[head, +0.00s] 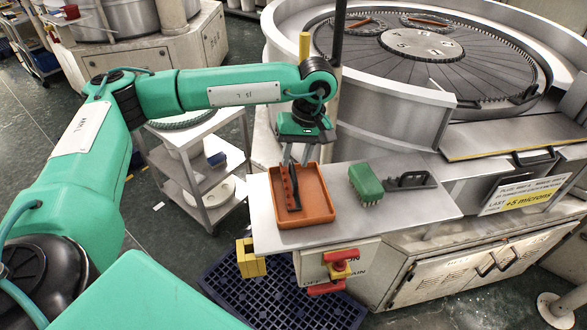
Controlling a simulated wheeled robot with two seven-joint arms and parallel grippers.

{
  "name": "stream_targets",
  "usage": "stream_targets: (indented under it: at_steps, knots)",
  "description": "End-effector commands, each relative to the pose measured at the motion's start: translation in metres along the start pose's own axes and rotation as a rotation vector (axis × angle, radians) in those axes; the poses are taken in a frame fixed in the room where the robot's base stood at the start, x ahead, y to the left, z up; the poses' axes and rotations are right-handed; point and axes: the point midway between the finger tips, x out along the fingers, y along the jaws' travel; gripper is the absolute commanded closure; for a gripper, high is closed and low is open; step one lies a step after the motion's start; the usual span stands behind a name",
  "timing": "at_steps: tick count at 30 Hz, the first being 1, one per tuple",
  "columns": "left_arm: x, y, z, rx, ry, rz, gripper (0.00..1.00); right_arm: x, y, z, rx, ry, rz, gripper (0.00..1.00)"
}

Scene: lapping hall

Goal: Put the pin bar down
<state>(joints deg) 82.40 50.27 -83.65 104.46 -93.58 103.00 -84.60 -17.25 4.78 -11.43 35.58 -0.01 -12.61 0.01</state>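The pin bar (293,190), a dark narrow bar with small reddish dots along it, shows over the orange tray (326,212). I cannot tell whether it rests on the tray floor or is held just above it. My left gripper (295,163) points down at the far end of the bar, its two fingers a little apart around that end. Whether the fingers press on the bar is not clear. The tray sits on a pale metal shelf (420,205). My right gripper is not in view.
A green brush (366,184) and a black handled block (409,181) lie right of the tray. The big lapping machine (390,100) rises behind. A red and yellow switch (340,269) is below the shelf front. A trolley (205,180) stands left.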

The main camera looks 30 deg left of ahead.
Motion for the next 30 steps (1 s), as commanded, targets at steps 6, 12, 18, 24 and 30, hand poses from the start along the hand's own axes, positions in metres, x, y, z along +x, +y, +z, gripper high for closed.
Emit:
stream_targets:
  at_steps: [6,12,18,24,30]
  knots:
    - [-0.045,0.003,0.000,0.000,0.002,0.004,0.68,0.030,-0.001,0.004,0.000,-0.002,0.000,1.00]
    - [-0.076,0.001,0.000,0.000,0.001,0.000,0.68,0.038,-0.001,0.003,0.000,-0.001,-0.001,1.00]
    - [-0.086,0.001,0.000,0.002,0.000,-0.001,0.68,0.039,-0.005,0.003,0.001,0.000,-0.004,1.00]
    - [-0.086,0.001,0.000,0.002,0.000,-0.001,0.68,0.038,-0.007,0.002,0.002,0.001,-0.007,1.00]
    - [-0.086,0.001,0.000,0.002,0.000,-0.001,0.68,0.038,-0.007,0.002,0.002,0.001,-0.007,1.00]
